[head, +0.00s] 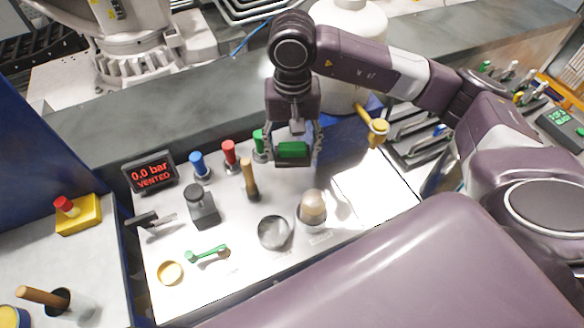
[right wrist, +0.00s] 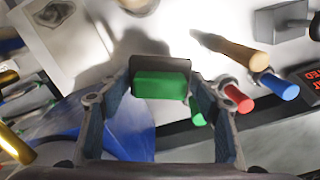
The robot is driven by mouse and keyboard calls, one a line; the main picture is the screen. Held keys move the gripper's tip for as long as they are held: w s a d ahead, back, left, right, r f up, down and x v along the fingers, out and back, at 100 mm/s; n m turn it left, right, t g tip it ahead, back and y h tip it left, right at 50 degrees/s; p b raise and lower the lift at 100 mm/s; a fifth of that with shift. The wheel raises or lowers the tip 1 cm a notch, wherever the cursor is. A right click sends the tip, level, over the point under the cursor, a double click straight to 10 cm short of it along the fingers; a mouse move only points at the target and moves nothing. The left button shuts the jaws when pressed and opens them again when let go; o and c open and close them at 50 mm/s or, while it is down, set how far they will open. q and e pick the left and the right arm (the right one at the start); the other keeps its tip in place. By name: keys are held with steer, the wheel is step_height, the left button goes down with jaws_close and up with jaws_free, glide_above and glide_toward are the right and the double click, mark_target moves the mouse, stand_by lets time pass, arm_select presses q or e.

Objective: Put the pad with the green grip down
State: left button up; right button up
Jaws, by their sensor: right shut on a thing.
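The pad (head: 293,161) is a small dark plate with a green grip (head: 292,149). My right gripper (head: 294,147) is shut on it, with one finger on each side of the grip, over the back of the white work surface (head: 240,270). In the right wrist view, the green grip (right wrist: 160,85) sits between the two fingers, and the dark pad (right wrist: 160,63) shows around it. The pad appears to be held above the surface; the exact gap is hard to tell. My left gripper is not in view.
Blue (head: 199,164), red (head: 229,151) and green (head: 260,142) handles stand near a display (head: 149,172) reading "0.0 bar VENTED". A wooden handle (head: 249,178), a dark block (head: 202,208), a metal cup (head: 274,233) and a green wrench (head: 207,254) occupy the surface.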

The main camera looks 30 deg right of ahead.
glide_above(292, 181)
step_height(292, 181, down, 5)
steer(key=shift+f+p, duration=0.1)
steer(key=shift+p, duration=0.35)
steer(key=shift+f, duration=0.4)
step_height(292, 181, down, 3)
steer(key=shift+r+p, duration=0.2)
steer(key=shift+p, duration=0.3)
steer(key=shift+f, duration=0.35)
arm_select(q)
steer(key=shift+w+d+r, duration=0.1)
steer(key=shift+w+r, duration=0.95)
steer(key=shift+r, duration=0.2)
arm_select(e)
steer(key=shift+f, duration=0.1)
steer(key=shift+f+b, duration=0.2)
steer(key=shift+b, duration=0.1)
steer(key=o, duration=1.3)
steer(key=shift+c, duration=0.2)
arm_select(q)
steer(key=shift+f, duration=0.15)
arm_select(e)
steer(key=shift+r, duration=0.1)
steer(key=shift+r, duration=0.1)
